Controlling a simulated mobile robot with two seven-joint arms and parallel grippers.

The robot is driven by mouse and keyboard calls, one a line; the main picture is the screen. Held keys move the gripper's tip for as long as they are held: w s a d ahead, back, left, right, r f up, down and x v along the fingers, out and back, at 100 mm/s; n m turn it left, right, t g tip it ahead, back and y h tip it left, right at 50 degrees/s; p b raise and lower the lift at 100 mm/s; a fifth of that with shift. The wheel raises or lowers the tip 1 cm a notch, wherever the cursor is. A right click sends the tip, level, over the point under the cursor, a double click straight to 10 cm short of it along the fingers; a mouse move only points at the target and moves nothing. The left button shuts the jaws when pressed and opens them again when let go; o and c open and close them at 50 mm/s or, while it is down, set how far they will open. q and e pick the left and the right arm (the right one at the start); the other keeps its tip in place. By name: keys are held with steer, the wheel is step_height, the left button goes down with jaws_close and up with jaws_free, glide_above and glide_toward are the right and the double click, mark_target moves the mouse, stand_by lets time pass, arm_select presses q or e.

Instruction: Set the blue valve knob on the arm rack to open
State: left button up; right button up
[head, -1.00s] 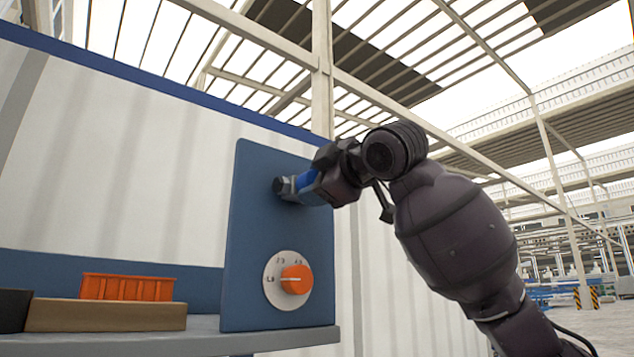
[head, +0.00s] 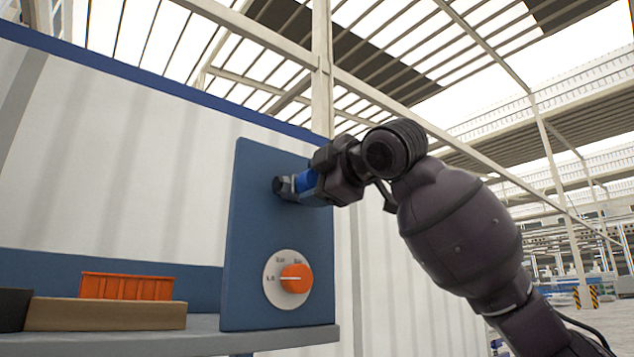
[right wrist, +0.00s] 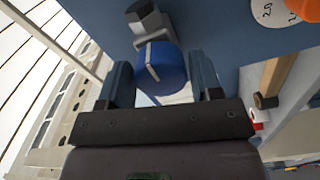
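The blue valve knob (head: 305,182) sits on a grey valve body (head: 284,187) high on the blue panel (head: 254,240). In the right wrist view the knob (right wrist: 162,68) is rounded, with a pale line across its face. The line runs roughly along the finger direction, slightly tilted. In the head view my right gripper (head: 318,186) hides part of the knob. My left gripper is out of view.
An orange dial knob (head: 296,278) on a pale round scale sits lower on the panel. An orange bin (head: 126,287) and a tan block (head: 104,314) lie on the grey shelf (head: 240,342) to the left. Open space lies right of the panel.

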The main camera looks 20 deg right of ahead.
steer(key=shift+o, duration=1.2)
steer(key=shift+s, duration=0.1)
arm_select(q)
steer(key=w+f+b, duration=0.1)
steer(key=b, duration=0.2)
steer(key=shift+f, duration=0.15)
arm_select(e)
steer(key=v, duration=1)
steer(key=shift+s, duration=0.3)
steer(key=shift+d, duration=0.15)
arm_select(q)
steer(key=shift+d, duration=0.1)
